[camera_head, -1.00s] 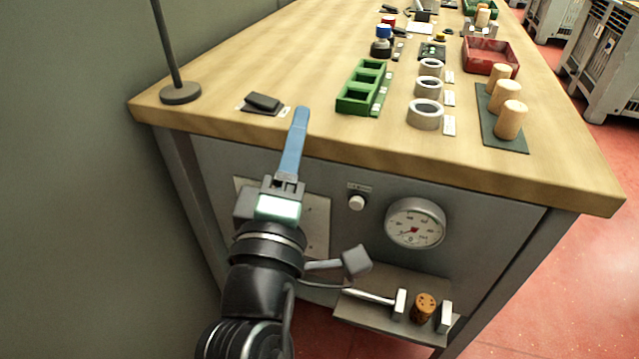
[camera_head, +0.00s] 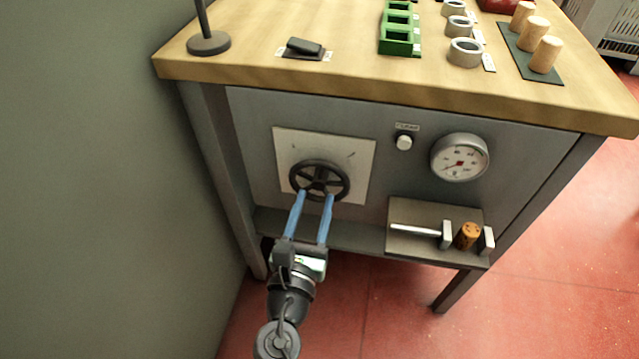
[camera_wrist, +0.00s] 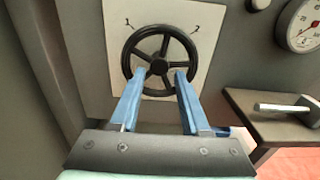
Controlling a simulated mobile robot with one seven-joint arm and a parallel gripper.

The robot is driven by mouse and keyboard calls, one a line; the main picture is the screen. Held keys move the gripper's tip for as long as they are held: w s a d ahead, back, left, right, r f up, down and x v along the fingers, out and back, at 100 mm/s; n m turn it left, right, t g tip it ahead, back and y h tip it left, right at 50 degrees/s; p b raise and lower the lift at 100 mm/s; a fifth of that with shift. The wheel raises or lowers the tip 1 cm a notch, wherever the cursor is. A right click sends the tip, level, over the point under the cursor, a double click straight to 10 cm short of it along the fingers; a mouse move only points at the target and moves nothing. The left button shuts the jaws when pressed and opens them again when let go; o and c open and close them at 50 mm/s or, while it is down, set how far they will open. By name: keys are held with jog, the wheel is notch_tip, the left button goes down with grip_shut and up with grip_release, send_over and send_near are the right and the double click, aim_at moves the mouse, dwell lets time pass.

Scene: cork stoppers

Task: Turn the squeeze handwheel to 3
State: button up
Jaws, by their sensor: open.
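The squeeze handwheel (camera_head: 319,180) is a black spoked wheel on a pale plate (camera_head: 356,178) on the bench's grey front panel. It also shows in the wrist view (camera_wrist: 160,41). In the wrist view the plate bears a 1 mark at upper left and a 2 mark at upper right; no 3 is visible. My gripper (camera_head: 316,197) has two blue fingers, spread apart, at the lower part of the wheel. In the wrist view the fingertips (camera_wrist: 164,72) overlap the lower rim; whether they touch it I cannot tell.
A round dial gauge (camera_head: 460,157) and a small white knob (camera_head: 404,142) are right of the plate. A shelf (camera_head: 408,243) with a metal clamp and a cork (camera_head: 467,235) juts out at lower right. The wooden bench top (camera_head: 300,70) overhangs above.

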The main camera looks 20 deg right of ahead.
aim_at(318, 187)
jog(key=shift+b+x, duration=0.35)
jog(key=shift+x, duration=2.25)
grip_shut()
